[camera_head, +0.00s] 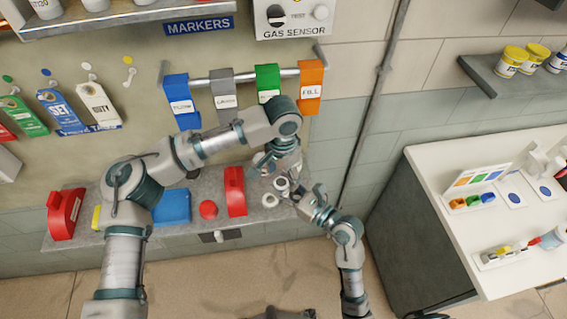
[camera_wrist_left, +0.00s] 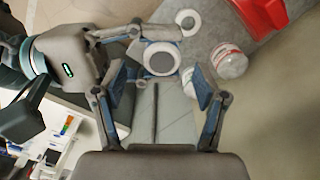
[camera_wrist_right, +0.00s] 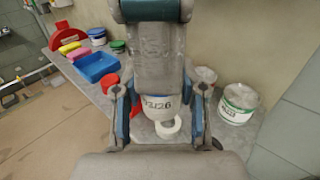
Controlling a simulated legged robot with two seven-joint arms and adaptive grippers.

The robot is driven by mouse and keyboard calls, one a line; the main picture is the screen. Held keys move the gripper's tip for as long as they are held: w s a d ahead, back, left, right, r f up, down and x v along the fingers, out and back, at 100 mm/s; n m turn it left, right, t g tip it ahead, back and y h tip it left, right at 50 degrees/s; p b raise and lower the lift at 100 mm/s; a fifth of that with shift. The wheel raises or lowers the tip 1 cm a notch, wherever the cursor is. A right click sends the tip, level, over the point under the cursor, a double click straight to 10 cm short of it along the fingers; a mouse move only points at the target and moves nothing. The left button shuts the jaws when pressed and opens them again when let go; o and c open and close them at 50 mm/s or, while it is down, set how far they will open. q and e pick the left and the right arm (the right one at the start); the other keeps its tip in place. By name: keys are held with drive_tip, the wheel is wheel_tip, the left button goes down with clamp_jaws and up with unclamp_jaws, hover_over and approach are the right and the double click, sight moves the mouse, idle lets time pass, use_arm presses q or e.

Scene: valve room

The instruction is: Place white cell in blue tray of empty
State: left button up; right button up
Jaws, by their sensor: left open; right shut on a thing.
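A white cell with a grey round end (camera_head: 282,185) is held above the right end of the grey shelf. My right gripper (camera_head: 298,191) is shut on it; in the right wrist view the cell (camera_wrist_right: 155,103) sits between the fingers and shows dark print. My left gripper (camera_head: 275,164) is open close above it. In the left wrist view the cell's round end (camera_wrist_left: 160,60) lies just ahead of the left gripper's parted fingertips (camera_wrist_left: 158,88). A blue tray (camera_head: 173,207) sits on the shelf, partly hidden by my left arm; the right wrist view shows it too (camera_wrist_right: 97,65).
Coloured tags (camera_head: 223,90) hang from a rail above. A white bench (camera_head: 450,165) with small coloured bins (camera_head: 472,202) stands right.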

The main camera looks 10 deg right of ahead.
sight(283, 182)
use_arm(q)
wheel_tip(283, 182, down, 5)
drive_tip(key=shift+r, duration=0.2)
drive_tip(key=shift+d+f, duration=0.1)
drive_tip(key=shift+f, duration=0.7)
use_arm(e)
drive_tip(key=shift+d, duration=0.1)
use_arm(q)
drive_tip(key=c, duration=1.2)
drive_tip(key=shift+c, duration=0.2)
use_arm(e)
drive_tip(key=o, duration=1.2)
drive_tip(key=shift+s, duration=0.15)
